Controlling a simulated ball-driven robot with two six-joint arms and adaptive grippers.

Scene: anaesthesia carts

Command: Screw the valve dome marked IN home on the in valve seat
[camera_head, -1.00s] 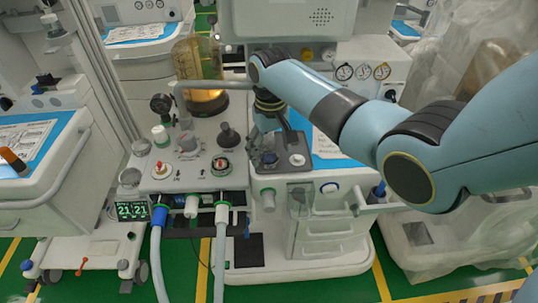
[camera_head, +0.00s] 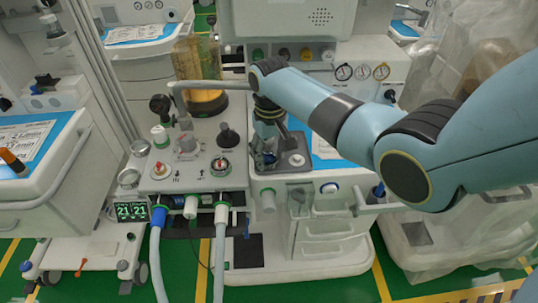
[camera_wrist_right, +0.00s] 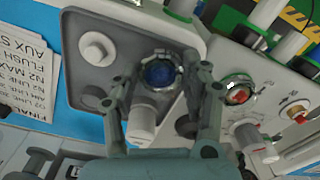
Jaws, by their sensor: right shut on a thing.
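My right gripper (camera_head: 264,150) comes down over the grey tray area on the right cart top. In the right wrist view its fingers (camera_wrist_right: 161,74) close on a round, clear-rimmed piece with a blue centre, which I take to be the valve dome (camera_wrist_right: 159,73). Its IN marking is not readable. In the head view the fingers mostly hide it. Two round valve fittings with red centres sit on the panel to the left: one (camera_head: 162,170) at left, one (camera_head: 221,166) with a green ring nearer the tray. I cannot read which is the in seat. My left gripper is out of view.
Hoses (camera_head: 219,250) hang in front. A white knob (camera_wrist_right: 96,46) and a white cylinder (camera_wrist_right: 141,122) flank the held piece.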

